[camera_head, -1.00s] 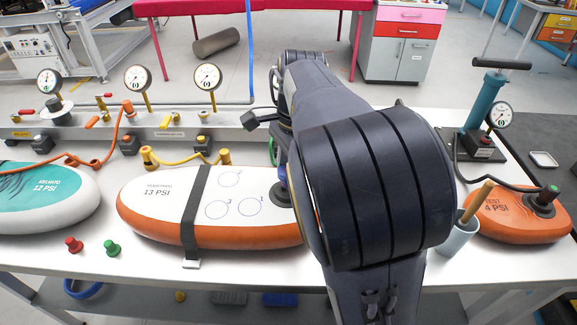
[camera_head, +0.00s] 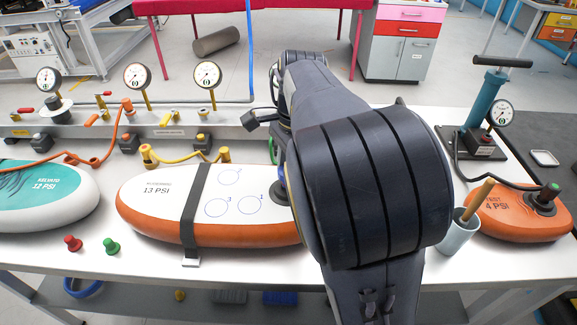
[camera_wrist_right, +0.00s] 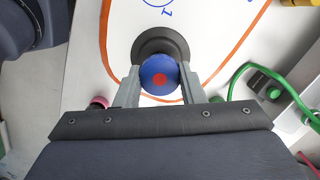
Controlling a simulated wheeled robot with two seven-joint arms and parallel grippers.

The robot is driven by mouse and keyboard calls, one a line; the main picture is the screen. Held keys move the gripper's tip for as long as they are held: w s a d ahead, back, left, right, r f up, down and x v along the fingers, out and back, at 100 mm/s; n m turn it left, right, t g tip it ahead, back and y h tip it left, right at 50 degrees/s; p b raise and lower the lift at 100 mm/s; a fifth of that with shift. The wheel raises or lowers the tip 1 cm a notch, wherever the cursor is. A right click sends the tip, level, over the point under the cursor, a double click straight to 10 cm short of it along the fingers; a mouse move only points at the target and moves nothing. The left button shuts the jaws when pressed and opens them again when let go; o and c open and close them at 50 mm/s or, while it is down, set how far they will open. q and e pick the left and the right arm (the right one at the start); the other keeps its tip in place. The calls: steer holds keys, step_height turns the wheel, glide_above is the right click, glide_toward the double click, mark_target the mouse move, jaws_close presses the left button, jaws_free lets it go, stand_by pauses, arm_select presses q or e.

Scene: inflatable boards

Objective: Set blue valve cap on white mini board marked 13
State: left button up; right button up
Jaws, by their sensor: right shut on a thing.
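The white mini board (camera_head: 150,212) with an orange edge is marked 13 PSI and lies on the table, with a dark strap across it and blue numbered circles on top. My right arm hides its right end in the head view. In the right wrist view, my right gripper (camera_wrist_right: 160,88) is shut on the blue valve cap (camera_wrist_right: 150,68), which has a red mark on top. The cap is over the dark round valve (camera_wrist_right: 170,43) near the end of the board (camera_wrist_right: 200,12). I cannot tell whether the cap is seated. My left gripper is out of view.
A red cap (camera_head: 73,243) and a green cap (camera_head: 111,246) stand at the table's front. A teal board (camera_head: 50,190) is left, an orange board (camera_head: 520,215) right beside a cup (camera_head: 459,232). Gauges (camera_head: 137,76) and hoses line the back.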

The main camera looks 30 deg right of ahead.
steer(key=shift+f+b, duration=0.8)
steer(key=shift+f, duration=0.3)
steer(key=o, duration=1)
steer(key=shift+o, duration=0.2)
steer(key=shift+d+r+p, duration=0.15)
steer(key=shift+r+p, duration=0.15)
steer(key=shift+r, duration=1)
steer(key=shift+d+r+p, duration=0.2)
steer(key=shift+r+p, duration=0.05)
steer(key=shift+r, duration=1.1)
steer(key=shift+d+r+p, duration=0.15)
steer(key=shift+r+p, duration=0.15)
steer(key=shift+r, duration=1)
